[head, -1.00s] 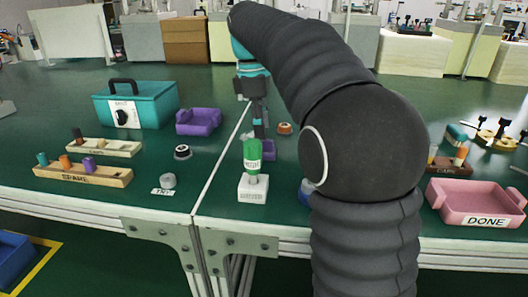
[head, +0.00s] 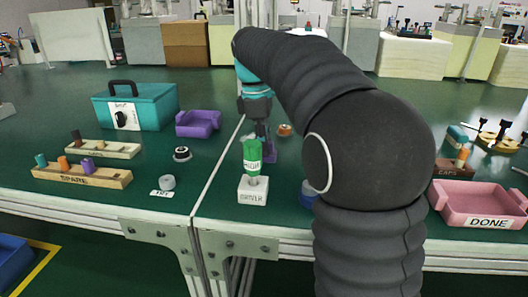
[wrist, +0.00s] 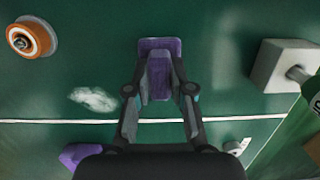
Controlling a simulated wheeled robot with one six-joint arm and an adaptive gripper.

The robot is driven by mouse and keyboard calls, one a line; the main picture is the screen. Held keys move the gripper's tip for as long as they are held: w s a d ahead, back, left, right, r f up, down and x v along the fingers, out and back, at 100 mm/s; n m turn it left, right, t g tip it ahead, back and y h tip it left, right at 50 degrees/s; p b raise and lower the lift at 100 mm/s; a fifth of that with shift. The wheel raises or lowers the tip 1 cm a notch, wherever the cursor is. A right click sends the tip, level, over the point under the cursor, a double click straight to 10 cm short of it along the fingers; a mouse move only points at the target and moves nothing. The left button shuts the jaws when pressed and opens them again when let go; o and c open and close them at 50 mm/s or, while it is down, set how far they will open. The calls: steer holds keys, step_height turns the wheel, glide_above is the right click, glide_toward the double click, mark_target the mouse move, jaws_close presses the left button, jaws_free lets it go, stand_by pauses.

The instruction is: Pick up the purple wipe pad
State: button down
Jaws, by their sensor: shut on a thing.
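The purple wipe pad (wrist: 173,46) is in the upper middle of the wrist view, between the two fingers of my gripper (wrist: 160,88). The fingers are closed on its raised middle part, and its wider flat end shows beyond the tips. In the head view my gripper (head: 262,130) points down behind the green bottle. Part of the purple pad (head: 271,152) shows there, beside the bottle's right side. The bottle hides the rest, so I cannot tell from this view whether the pad touches the bench.
An orange roll (head: 285,130) lies behind to the right. A purple tray (head: 198,123) and teal box (head: 145,105) stand left; a pink DONE tray (head: 480,202) stands right.

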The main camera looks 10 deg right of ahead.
steer(key=shift+r, duration=0.15)
steer(key=shift+r, duration=0.6)
step_height(320, 180, up, 3)
steer(key=shift+f+p, duration=0.1)
steer(key=shift+p, duration=0.4)
steer(key=s+d+r, duration=0.1)
steer(key=d+r, duration=0.5)
steer(key=d, duration=0.5)
steer(key=shift+s+d+r+p, duration=0.3)
steer(key=shift+s+r+p, duration=0.05)
steer(key=shift+p, duration=0.05)
steer(key=c, duration=1.7)
jaws_free()
jaws_close()
